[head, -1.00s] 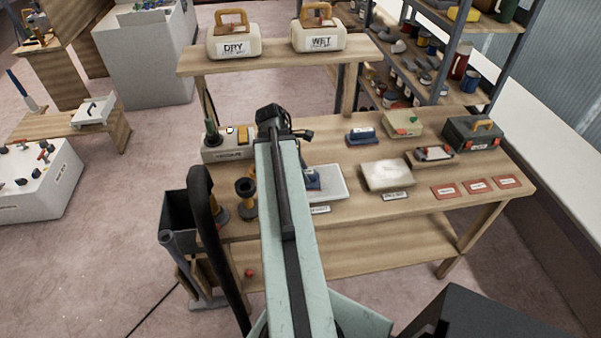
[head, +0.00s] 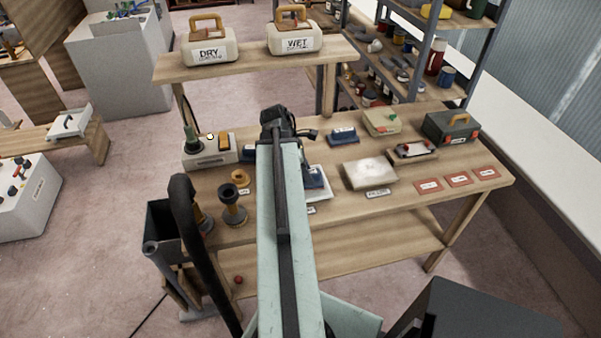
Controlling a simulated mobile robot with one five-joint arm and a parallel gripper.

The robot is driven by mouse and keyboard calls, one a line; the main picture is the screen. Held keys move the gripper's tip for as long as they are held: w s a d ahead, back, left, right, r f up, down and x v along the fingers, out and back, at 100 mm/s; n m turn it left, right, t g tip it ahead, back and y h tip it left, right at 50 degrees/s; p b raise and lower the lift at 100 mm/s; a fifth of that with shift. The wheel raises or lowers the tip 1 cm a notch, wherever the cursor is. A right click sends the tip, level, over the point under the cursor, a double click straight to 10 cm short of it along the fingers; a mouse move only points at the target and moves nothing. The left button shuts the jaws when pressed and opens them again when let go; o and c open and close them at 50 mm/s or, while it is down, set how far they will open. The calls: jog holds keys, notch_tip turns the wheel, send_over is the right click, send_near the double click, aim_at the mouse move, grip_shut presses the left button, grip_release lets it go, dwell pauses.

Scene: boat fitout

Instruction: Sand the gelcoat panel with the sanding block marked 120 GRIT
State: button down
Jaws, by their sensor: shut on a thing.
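A flat white panel (head: 325,192), which looks like the gelcoat panel, lies on the bench, its left part hidden behind my arm. A blue sanding block (head: 315,179) is at this panel beside my arm; its marking is not readable, and I cannot tell whether it touches the panel. My gripper is shut on this block, its fingers mostly hidden behind my arm. Another blue block (head: 252,149) shows left of the arm, partly hidden. A third blue block (head: 343,135) sits to the right, further back. Their markings are too small to read.
A pale slab (head: 369,174) and several red pads (head: 458,178) lie to the right on the workbench (head: 440,205). A grey unit (head: 209,157) and a dark stand (head: 232,210) are at left. DRY (head: 209,53) and WET (head: 294,40) containers stand on the upper shelf.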

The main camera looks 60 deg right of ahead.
aim_at(316, 170)
jog(key=shift+s+d, duration=0.5)
jog(key=shift+s, duration=0.2)
jog(key=shift+s+d, duration=0.5)
jog(key=shift+s, duration=0.15)
jog(key=shift+s+d, duration=1.15)
jog(key=shift+s, duration=0.15)
jog(key=shift+s+a+r, duration=0.1)
jog(key=shift+s+a, duration=0.7)
jog(key=shift+a, duration=0.25)
jog(key=shift+w+a, duration=0.5)
jog(key=shift+w, duration=0.2)
jog(key=shift+w+a, duration=0.5)
jog(key=shift+w, duration=0.15)
notch_tip(316, 170, up, 6)
jog(key=p, duration=0.5)
jog(key=shift+p, duration=0.4)
